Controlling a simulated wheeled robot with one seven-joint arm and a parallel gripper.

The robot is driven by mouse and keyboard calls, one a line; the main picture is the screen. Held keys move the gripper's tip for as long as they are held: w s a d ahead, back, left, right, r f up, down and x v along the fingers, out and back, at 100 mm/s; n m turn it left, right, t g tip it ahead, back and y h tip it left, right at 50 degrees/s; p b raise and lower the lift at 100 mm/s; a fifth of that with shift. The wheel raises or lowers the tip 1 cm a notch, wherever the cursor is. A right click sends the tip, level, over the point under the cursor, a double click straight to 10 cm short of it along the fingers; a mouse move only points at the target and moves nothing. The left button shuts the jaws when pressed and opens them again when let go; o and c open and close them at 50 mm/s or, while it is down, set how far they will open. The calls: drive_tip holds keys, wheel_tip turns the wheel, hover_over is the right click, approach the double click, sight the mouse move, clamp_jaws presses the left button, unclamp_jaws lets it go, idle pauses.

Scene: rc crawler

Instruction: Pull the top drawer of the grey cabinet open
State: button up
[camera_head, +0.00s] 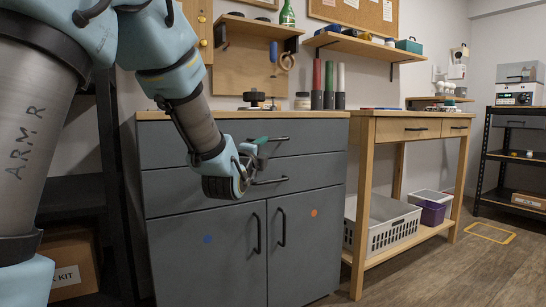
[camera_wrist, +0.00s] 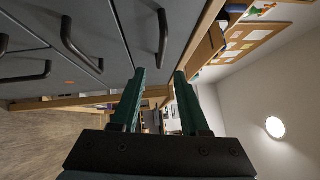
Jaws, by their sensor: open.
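The grey cabinet (camera_head: 180,185) has two drawers above two doors. The top drawer (camera_head: 200,140) looks flush with the cabinet front. Its dark bar handle (camera_head: 281,138) shows to the right of my gripper (camera_head: 259,148), which hides part of the handle's left side. In the wrist view, my gripper (camera_wrist: 160,72) is open, with two green fingers apart and nothing between them. The top drawer's handle (camera_wrist: 162,38) lies beyond the fingertips, roughly in line with the gap. I cannot tell whether a finger touches it.
The lower drawer's handle (camera_head: 270,181) sits just below my gripper, and it also shows in the wrist view (camera_wrist: 75,45). A wooden workbench (camera_head: 410,130) stands right of the cabinet, with a grey crate (camera_head: 385,235) on its lower shelf.

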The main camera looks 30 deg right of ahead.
sight(273, 140)
drive_tip(key=b+x, duration=0.2)
drive_tip(key=x, duration=0.8)
drive_tip(key=shift+w+d, duration=0.15)
drive_tip(key=shift+d, duration=0.2)
drive_tip(key=shift+r, duration=0.1)
clamp_jaws()
idle(0.9)
